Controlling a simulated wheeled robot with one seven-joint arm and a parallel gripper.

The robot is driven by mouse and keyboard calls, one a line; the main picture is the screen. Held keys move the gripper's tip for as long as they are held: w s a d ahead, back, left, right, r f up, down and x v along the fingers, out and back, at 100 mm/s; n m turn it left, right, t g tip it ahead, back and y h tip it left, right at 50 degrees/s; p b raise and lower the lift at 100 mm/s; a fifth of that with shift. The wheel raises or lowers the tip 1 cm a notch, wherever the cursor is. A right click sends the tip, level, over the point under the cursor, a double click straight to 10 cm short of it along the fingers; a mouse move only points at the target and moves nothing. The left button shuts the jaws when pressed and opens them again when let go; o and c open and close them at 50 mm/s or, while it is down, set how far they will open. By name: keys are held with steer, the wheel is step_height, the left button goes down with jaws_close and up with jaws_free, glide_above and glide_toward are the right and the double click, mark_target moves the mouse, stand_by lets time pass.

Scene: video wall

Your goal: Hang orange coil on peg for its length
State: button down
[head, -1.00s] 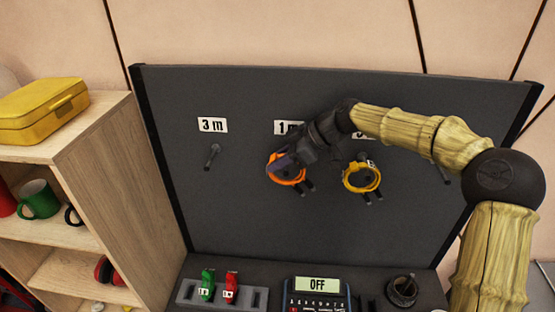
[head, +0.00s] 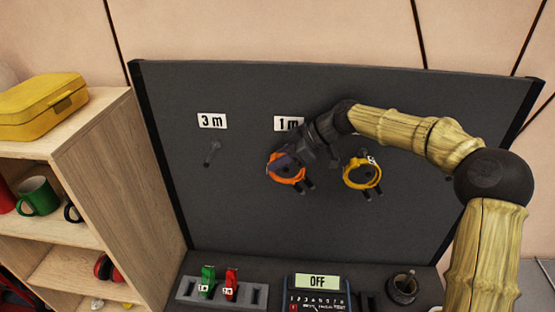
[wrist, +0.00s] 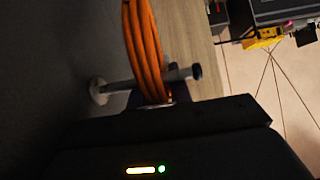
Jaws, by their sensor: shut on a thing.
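The orange coil (head: 290,182) is at the dark board below the "1 m" label (head: 288,124), with two dark plug ends hanging at its lower right. My gripper (head: 284,162) is shut on the coil at its upper part, close to the board. In the wrist view the coil (wrist: 143,45) rises from the gripper (wrist: 152,98) and crosses a peg (wrist: 182,73). The peg's base is left of the coil and its tip shows to the right. I cannot tell whether the coil is around the peg or beside it. An empty peg (head: 212,151) stands below the "3 m" label (head: 212,121).
A yellow coil (head: 362,184) hangs close to the right of the orange one; my arm covers the label above it. A wooden shelf (head: 130,165) stands at the left. A meter reading "OFF" (head: 317,282) and a plug holder (head: 255,297) are below the board.

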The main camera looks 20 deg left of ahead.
steer(key=c, duration=1.2)
jaws_free()
steer(key=shift+d, duration=0.1)
steer(key=shift+w+d+r, duration=0.2)
steer(key=b+v, duration=0.3)
steer(key=v, duration=1.3)
steer(key=shift+s+d+r, duration=0.1)
steer(key=shift+d+r, duration=0.1)
steer(key=shift+r, duration=0.15)
